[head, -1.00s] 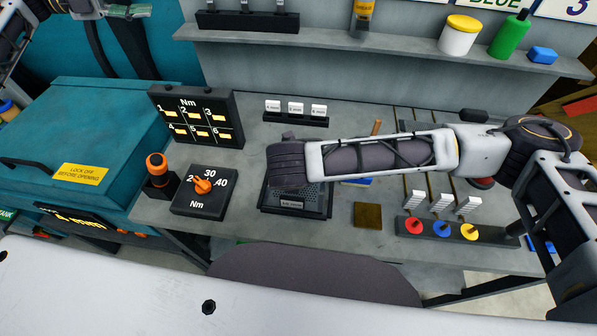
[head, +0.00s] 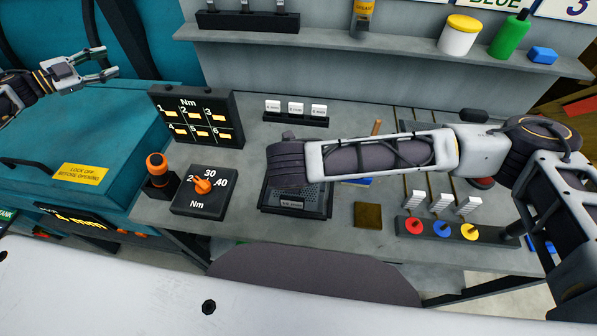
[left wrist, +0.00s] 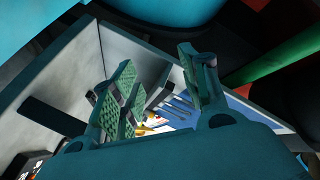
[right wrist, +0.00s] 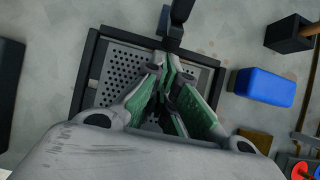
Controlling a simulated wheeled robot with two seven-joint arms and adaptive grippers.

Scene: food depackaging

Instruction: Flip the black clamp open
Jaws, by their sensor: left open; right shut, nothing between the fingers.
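A black clamp part (right wrist: 172,42) with an upright bar stands at the back edge of a black fixture with a perforated plate (right wrist: 115,70), seen in the right wrist view. My right gripper (right wrist: 165,72) is shut and empty over the plate, its fingertips just in front of the clamp; I cannot tell if they touch. In the head view my right arm covers much of this fixture (head: 292,206), and the right fingers are hidden. My left gripper (head: 112,61) is open and empty above the teal box at the left. Its spread fingers also show in the left wrist view (left wrist: 160,75).
The teal box (head: 75,130) has a yellow label. A dial box (head: 198,203) and a numbered panel (head: 197,117) stand left of the fixture. A blue block (right wrist: 265,86) lies right of it. A rack with colored knobs (head: 440,229) stands further right.

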